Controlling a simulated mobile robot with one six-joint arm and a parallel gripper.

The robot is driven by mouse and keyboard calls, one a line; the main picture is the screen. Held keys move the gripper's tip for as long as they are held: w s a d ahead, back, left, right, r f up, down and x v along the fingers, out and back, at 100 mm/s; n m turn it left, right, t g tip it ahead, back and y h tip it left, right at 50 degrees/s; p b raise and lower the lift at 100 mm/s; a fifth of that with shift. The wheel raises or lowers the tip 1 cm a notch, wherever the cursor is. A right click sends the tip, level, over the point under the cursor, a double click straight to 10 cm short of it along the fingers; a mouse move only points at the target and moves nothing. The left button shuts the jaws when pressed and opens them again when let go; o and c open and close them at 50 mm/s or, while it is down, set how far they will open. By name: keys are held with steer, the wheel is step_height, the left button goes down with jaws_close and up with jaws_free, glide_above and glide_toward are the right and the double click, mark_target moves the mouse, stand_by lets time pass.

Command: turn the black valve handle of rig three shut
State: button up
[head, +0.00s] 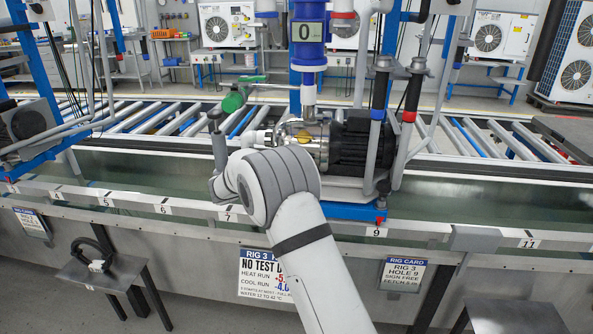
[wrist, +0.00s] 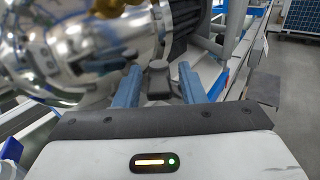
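In the wrist view my gripper (wrist: 159,82) has its two blue fingers apart. A short dark block-ended piece (wrist: 158,80) shows between them, with a small gap on each side. It may be the end of the black valve handle, but I cannot be sure. In the head view my arm covers the spot low in front of the pump, and I cannot make out the fingers or a black handle there. Rig three's pump (head: 305,140), shiny metal with a black motor (head: 362,142), stands just behind my arm. Its shiny housing (wrist: 95,50) fills the left of the wrist view.
A roller conveyor (head: 480,138) runs behind.

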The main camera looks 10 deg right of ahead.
steer(key=shift+o, duration=0.3)
steer(key=shift+w+r, duration=0.1)
steer(key=shift+t+b, duration=0.3)
steer(key=shift+b, duration=0.1)
